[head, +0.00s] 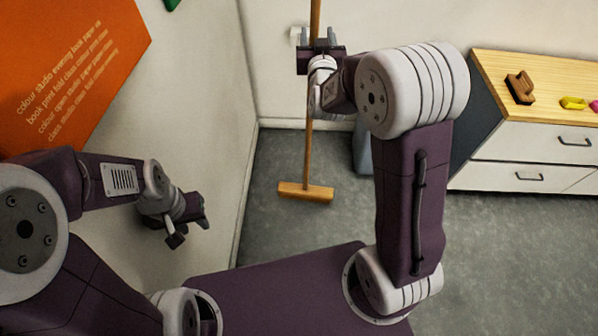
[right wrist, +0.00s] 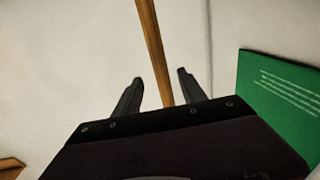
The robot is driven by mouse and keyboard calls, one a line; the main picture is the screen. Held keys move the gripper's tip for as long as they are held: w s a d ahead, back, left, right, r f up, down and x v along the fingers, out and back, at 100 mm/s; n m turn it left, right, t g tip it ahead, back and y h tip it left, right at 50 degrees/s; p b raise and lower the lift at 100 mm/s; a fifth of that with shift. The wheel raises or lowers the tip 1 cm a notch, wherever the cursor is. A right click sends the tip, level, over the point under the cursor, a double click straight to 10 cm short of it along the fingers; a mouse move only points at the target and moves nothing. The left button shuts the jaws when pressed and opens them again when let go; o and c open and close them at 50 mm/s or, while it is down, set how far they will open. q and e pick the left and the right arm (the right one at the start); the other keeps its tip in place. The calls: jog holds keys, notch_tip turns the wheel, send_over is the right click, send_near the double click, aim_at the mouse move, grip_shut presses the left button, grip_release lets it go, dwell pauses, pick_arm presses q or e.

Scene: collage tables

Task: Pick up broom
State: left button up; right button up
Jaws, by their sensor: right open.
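The broom (head: 307,160) stands upright near the back wall, with a wooden handle and a wide wooden head (head: 306,191) on the floor. My right gripper (head: 317,36) is raised at the handle's upper part. In the right wrist view the handle (right wrist: 153,50) passes between the two open fingers (right wrist: 160,82), with a gap to each finger. My left gripper (head: 190,222) is low at the left, away from the broom; the gap between its fingers is not clear to see.
A cabinet (head: 532,145) with a wooden top stands at the right, with a brown block tool (head: 520,88) and a yellow item (head: 572,103) on it. An orange poster (head: 70,65) is at the upper left. A green panel (right wrist: 280,88) is in the wrist view. Grey floor (head: 275,225) surrounds the broom head.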

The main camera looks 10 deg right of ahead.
aim_at(317, 36)
jog(key=f, duration=0.2)
jog(key=shift+w+d+f, duration=0.1)
jog(key=shift+w+f, duration=0.1)
jog(key=shift+f, duration=0.15)
jog(key=shift+w+d+p, duration=0.2)
jog(key=shift+w+p, duration=0.2)
jog(key=shift+w, duration=0.25)
jog(key=shift+w+d+p, duration=0.15)
jog(key=shift+w+p, duration=0.2)
jog(key=shift+w, duration=0.25)
jog(key=w, duration=0.6)
jog(key=shift+d, duration=0.3)
pick_arm(q)
jog(key=shift+s+d+r, duration=0.2)
jog(key=shift+d+r, duration=0.1)
jog(key=shift+r, duration=0.05)
pick_arm(e)
jog(key=shift+s, duration=0.1)
grip_shut()
